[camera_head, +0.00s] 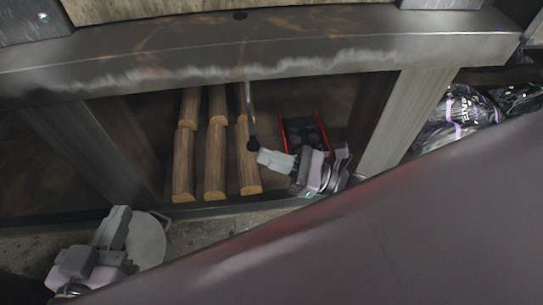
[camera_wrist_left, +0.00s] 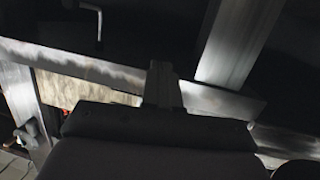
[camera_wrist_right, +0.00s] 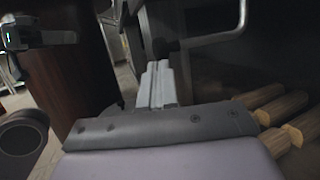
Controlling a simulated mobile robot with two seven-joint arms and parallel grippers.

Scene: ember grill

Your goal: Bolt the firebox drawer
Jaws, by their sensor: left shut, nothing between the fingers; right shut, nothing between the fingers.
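A thin metal rod (camera_head: 250,105) with a black knob (camera_head: 253,145) hangs below the dark, scorched metal front (camera_head: 200,55). I cannot tell from these frames which part is the firebox drawer. My right gripper (camera_head: 264,159) is shut and empty, its tips just beside the knob. In the right wrist view the bent rod (camera_wrist_right: 215,40) and its knob (camera_wrist_right: 166,47) are just beyond the shut fingers (camera_wrist_right: 156,75); whether they touch is unclear. My left gripper (camera_head: 121,213) is shut and empty, low at the left. The left wrist view also shows a bent rod (camera_wrist_left: 98,20).
Several split logs (camera_head: 215,160) lie on the lower shelf, with a red-edged crate (camera_head: 303,130) at their right. Metal legs (camera_head: 410,115) flank this opening. Dark plastic bags (camera_head: 460,115) lie at the right. A large dark surface (camera_head: 400,220) blocks the lower right.

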